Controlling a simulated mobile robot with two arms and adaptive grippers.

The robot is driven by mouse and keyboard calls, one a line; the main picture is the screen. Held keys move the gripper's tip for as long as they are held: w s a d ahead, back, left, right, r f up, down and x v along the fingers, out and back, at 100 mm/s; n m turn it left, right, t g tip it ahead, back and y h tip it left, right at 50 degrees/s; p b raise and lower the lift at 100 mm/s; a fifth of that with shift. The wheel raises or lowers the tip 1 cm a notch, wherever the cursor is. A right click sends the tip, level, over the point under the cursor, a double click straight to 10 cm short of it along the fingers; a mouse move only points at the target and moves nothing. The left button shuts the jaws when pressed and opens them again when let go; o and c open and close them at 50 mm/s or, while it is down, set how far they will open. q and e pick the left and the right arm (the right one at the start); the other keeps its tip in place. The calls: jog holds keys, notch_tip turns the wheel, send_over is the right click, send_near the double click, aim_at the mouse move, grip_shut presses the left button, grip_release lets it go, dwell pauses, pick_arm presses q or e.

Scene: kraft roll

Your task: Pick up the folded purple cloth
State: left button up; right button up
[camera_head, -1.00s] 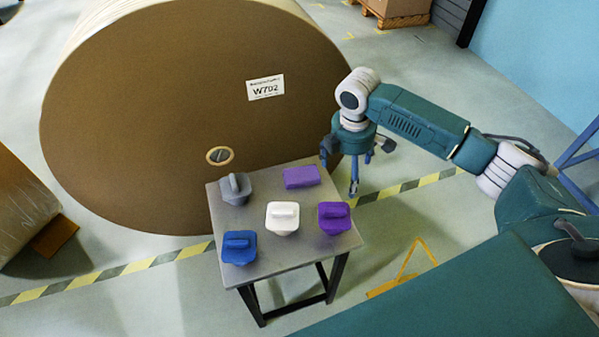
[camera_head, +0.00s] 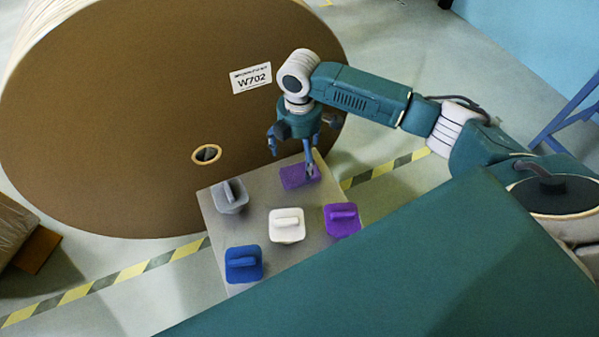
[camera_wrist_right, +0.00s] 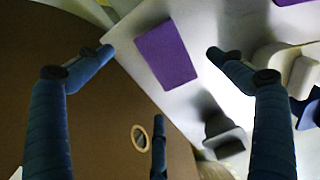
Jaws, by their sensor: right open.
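The folded purple cloth (camera_head: 297,177) lies flat at the far edge of the small grey table (camera_head: 240,223). It is a plain purple rectangle in the right wrist view (camera_wrist_right: 166,54), seen between and beyond the spread fingers. My right gripper (camera_head: 293,160) is open and empty, above the cloth in the head view, with one finger overlapping the cloth's right part. In the right wrist view the right gripper (camera_wrist_right: 160,70) has its fingers apart, with none closed on the cloth. My left gripper is not in view.
On the same table stand a grey handled block (camera_head: 229,197), a white one (camera_head: 287,226), a purple one (camera_head: 342,219) and a blue one (camera_head: 243,264). A huge brown paper roll (camera_head: 120,110) stands close behind the table.

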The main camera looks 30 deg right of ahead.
aim_at(300, 168)
jog(key=shift+f, duration=0.35)
notch_tip(300, 168, down, 5)
jog(key=shift+c, duration=1)
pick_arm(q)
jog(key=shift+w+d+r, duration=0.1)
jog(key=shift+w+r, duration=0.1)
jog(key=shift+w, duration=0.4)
pick_arm(e)
jog(key=c, duration=1)
